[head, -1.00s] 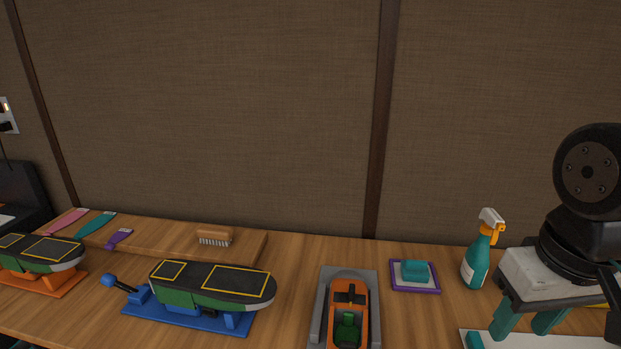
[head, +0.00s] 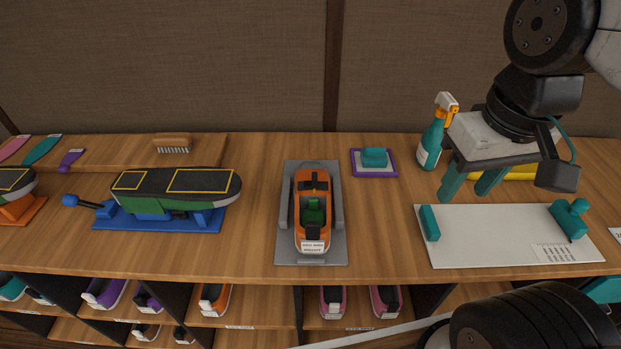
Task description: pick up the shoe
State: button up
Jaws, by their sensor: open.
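An orange and black shoe (head: 312,180) with a green inside lies in a grey holder (head: 340,245) at the middle of the wooden counter, a white label at its near end. Another shoe (head: 178,188), green and black with yellow outlines on its upturned sole, rests on a blue stand (head: 130,222) to the left. Part of a similar one (head: 14,183) shows on an orange stand at the left edge. My gripper (head: 470,190) is open and empty, pointing down above the far edge of the white board, to the right of the orange shoe.
The white board (head: 480,245) carries teal blocks. A brush (head: 172,143) lies at the back. Shelves below hold several shoes (head: 214,298).

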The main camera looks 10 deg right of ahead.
aim_at(312, 239)
jog(key=k, duration=1)
jog(key=u, duration=1.85)
jog(key=i, duration=1.15)
jog(key=z, duration=2.25)
jog(key=i, duration=0.5)
jog(key=u, duration=0.05)
